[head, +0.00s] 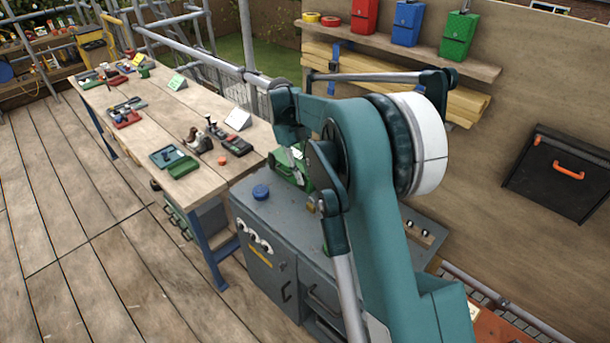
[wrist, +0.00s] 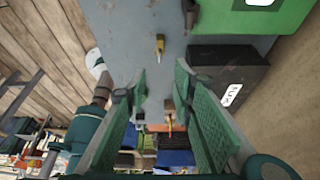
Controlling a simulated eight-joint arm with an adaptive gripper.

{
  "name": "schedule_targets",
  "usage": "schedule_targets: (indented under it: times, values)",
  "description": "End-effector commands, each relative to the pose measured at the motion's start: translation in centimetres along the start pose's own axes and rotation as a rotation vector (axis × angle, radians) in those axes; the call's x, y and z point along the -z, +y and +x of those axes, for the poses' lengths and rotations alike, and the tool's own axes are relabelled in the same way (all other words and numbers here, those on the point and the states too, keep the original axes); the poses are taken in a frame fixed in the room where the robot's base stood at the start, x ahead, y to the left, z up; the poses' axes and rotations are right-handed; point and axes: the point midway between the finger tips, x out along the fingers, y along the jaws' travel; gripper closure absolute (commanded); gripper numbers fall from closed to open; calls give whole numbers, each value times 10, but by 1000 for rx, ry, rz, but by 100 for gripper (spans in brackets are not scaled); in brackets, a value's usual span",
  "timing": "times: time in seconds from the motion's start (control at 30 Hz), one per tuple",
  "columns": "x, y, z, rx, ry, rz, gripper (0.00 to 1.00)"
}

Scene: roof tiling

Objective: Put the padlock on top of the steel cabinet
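The grey steel cabinet (head: 262,212) stands at the centre of the head view. A small brass-yellow thing, which looks like the padlock (head: 311,204), shows on its top beside my arm. In the wrist view a small yellow piece, likely the padlock (wrist: 160,44), rests on the grey surface (wrist: 130,25) just past my fingertips. My gripper (wrist: 161,70) has its two green fingers apart, and they do not touch that piece. Another small yellowish thing (wrist: 169,120) shows in the gap between the fingers, too small to identify. My arm hides the gripper in the head view.
A dark box (wrist: 228,82) and a green case (wrist: 255,20) lie right of my fingers. A wooden workbench (head: 185,103) with tools stands left. A shelf (head: 400,45) with coloured containers is behind.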

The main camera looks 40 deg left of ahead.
Motion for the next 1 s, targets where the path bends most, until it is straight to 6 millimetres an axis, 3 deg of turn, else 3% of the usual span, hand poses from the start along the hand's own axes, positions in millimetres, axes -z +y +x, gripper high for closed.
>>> schedule_targets:
  times: [0.7,0.87,1.0]
  values:
    - [2,-1,-1,0,-1,-2,75]
    - [14,-10,-5,-1,-12,-20,75]
    - [37,-24,-13,-1,-33,-57,75]
